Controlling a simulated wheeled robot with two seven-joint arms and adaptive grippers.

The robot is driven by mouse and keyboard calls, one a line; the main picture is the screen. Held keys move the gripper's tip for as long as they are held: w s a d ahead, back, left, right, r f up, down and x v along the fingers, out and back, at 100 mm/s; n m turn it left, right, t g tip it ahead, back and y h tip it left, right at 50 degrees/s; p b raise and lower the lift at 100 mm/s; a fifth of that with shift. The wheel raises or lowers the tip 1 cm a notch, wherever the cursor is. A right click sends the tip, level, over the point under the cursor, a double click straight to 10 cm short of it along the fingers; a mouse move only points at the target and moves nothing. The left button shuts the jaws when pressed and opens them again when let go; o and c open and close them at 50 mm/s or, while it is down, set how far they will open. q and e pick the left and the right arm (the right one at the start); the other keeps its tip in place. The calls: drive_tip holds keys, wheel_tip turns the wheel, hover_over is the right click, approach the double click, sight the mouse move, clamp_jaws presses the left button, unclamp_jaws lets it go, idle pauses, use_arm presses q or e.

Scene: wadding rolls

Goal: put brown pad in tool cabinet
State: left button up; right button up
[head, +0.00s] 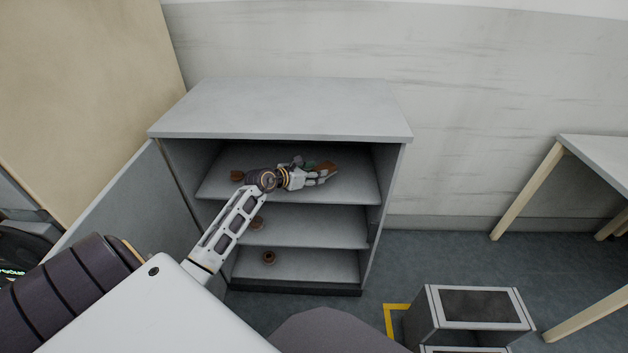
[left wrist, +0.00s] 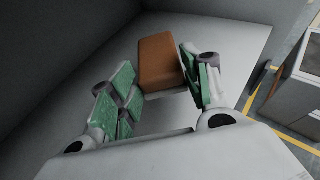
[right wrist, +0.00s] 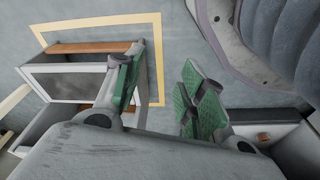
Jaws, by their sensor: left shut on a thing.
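The brown pad (left wrist: 160,62) is a brown block between the fingers of my left gripper (head: 318,172). My left gripper is shut on it, inside the top compartment of the grey tool cabinet (head: 285,108), over the upper shelf. In the head view the fingers hide much of the pad. I cannot tell whether the pad touches the shelf. The cabinet's door (head: 130,205) stands open on the left. My right gripper (right wrist: 158,75) is open and empty, above the floor, in the right wrist view.
Brown rolls lie on the cabinet's upper shelf at left (head: 237,176), middle shelf (head: 257,223) and bottom shelf (head: 268,257). A grey box-like unit (head: 420,318) stands on the floor at lower right, by yellow floor tape (head: 397,307). A table (head: 602,155) stands at right.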

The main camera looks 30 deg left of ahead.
sight(314, 187)
use_arm(q)
drive_tip(key=shift+f, duration=0.7)
drive_tip(key=shift+f+b, duration=0.4)
drive_tip(key=shift+f, duration=0.35)
drive_tip(key=shift+w+a+f, duration=0.1)
drive_tip(key=shift+w+f, duration=0.05)
drive_tip(key=shift+f, duration=0.1)
use_arm(e)
drive_tip(key=shift+w+a+r, duration=0.1)
drive_tip(key=shift+a+r, duration=0.05)
drive_tip(key=shift+r, duration=0.45)
drive_tip(key=shift+w+a+r, duration=0.1)
drive_tip(key=shift+a+r, duration=0.1)
drive_tip(key=shift+r, duration=0.45)
drive_tip(key=shift+w+a+r, duration=0.1)
drive_tip(key=shift+a+r, duration=0.05)
drive_tip(key=shift+r, duration=0.45)
use_arm(q)
drive_tip(key=shift+f, duration=0.1)
drive_tip(key=o, duration=1)
use_arm(e)
drive_tip(key=shift+r, duration=0.1)
